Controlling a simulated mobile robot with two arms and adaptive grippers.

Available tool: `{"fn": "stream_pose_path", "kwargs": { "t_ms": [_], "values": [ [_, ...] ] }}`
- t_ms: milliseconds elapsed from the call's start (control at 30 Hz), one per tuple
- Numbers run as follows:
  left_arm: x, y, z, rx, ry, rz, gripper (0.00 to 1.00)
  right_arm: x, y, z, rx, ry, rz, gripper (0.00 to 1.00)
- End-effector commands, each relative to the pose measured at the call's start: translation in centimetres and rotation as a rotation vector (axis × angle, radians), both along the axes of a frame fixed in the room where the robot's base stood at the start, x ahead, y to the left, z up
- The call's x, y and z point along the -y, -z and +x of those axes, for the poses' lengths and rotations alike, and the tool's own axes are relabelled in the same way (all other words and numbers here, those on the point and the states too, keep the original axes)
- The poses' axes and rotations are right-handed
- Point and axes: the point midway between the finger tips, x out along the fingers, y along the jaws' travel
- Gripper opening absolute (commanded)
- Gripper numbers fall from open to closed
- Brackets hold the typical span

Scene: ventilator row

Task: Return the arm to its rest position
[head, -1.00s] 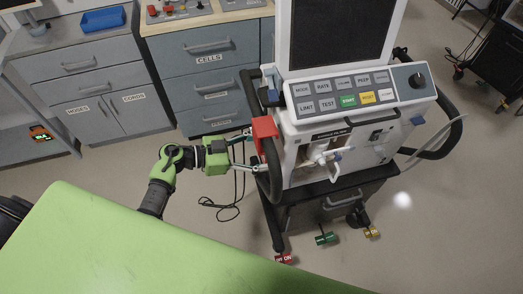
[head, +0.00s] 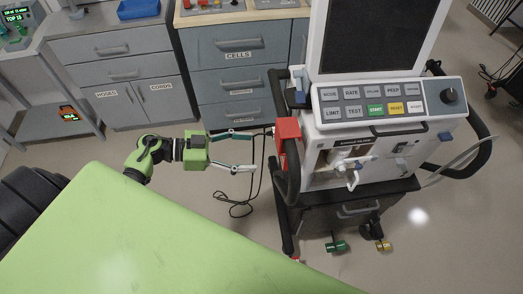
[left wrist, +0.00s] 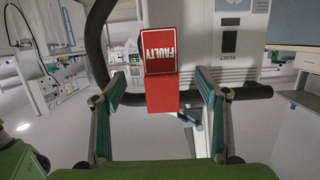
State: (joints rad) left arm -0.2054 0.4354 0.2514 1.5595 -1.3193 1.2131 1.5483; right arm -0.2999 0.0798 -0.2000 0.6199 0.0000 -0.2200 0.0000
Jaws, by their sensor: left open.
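My left gripper (head: 254,151) reaches in from the left in the head view, green with two grey fingers spread apart and nothing between them. It is open, just left of the ventilator (head: 385,130). A red tag (head: 288,135) sits on the ventilator's black side handle, a short way beyond the fingertips. The fingers look clear of the tag. My right gripper is not in view.
A green flat surface (head: 150,235) fills the lower left, close below my left arm. Grey cabinets (head: 120,80) and drawers labelled CELLS (head: 237,70) stand behind. A black cable (head: 238,207) lies on the floor under the gripper. Green and yellow pedals (head: 337,246) are at the ventilator's base.

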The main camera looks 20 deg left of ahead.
Motion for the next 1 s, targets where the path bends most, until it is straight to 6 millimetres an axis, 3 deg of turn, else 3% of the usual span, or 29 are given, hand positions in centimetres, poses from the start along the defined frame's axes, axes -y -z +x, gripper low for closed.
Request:
{"fn": "stream_pose_path", "kwargs": {
  "t_ms": [300, 467, 567, 667, 733, 867, 1000],
  "values": [
    [-0.8, -0.2, -0.5, 0.003, -0.004, -0.003, 0.67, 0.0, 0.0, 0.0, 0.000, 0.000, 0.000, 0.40],
    [-1.0, 1.9, 1.0, 0.040, -0.124, -0.063, 0.67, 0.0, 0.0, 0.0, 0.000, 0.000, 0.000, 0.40],
    [-2.3, 6.3, 2.4, 0.053, -0.322, -0.095, 0.67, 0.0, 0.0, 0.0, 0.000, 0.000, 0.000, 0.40],
    [-4.2, 13.6, 2.1, -0.005, -0.556, -0.049, 0.67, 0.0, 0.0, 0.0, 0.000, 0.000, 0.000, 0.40],
    [-5.2, 18.6, 0.6, -0.076, -0.673, 0.016, 0.67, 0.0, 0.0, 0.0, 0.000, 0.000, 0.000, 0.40],
    [-5.9, 27.2, -4.2, -0.241, -0.813, 0.160, 0.67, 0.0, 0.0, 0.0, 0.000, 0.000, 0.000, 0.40],
    [-5.3, 35.1, -11.5, -0.445, -0.871, 0.329, 0.67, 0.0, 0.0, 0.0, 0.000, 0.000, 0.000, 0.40]
  ]
}}
